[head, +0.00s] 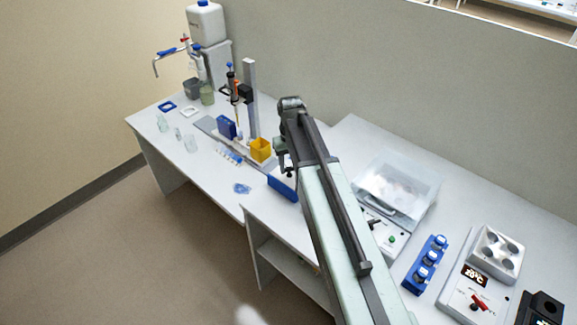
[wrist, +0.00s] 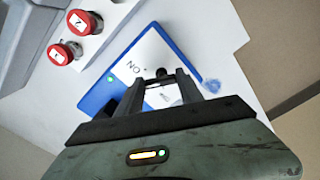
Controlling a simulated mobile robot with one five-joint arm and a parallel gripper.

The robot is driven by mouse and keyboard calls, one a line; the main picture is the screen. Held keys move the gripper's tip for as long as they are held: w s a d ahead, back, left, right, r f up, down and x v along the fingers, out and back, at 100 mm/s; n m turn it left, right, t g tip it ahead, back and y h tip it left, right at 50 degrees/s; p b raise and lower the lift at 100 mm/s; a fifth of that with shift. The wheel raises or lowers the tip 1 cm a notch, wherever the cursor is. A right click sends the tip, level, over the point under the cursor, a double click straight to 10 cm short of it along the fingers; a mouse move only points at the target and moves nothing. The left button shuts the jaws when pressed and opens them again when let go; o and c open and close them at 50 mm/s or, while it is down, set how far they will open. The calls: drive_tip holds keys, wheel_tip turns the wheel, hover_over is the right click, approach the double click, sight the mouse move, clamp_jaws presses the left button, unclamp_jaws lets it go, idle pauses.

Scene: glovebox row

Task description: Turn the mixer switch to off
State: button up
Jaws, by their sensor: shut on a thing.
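The mixer switch is a blue-framed box with a white face (wrist: 150,48), in the wrist view. An "ON" label shows on the face, and a second label, too small to read, lies between my fingers. A small dark knob (wrist: 161,73) shows at the fingertips. My gripper (wrist: 160,80) is shut on this knob, and its fingers hide part of the face. In the head view my gripper (head: 285,160) is over a blue box (head: 282,186) near the bench's front edge, which looks like the same switch box; its face is hidden there.
A blue patch (head: 242,187) lies near the edge.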

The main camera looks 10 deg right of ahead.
sight(290, 168)
drive_tip(key=shift+n, duration=1)
drive_tip(key=o, duration=1.4)
drive_tip(key=shift+r, duration=0.1)
wheel_tip(290, 168, up, 8)
drive_tip(key=p, duration=0.8)
drive_tip(key=shift+f, duration=0.2)
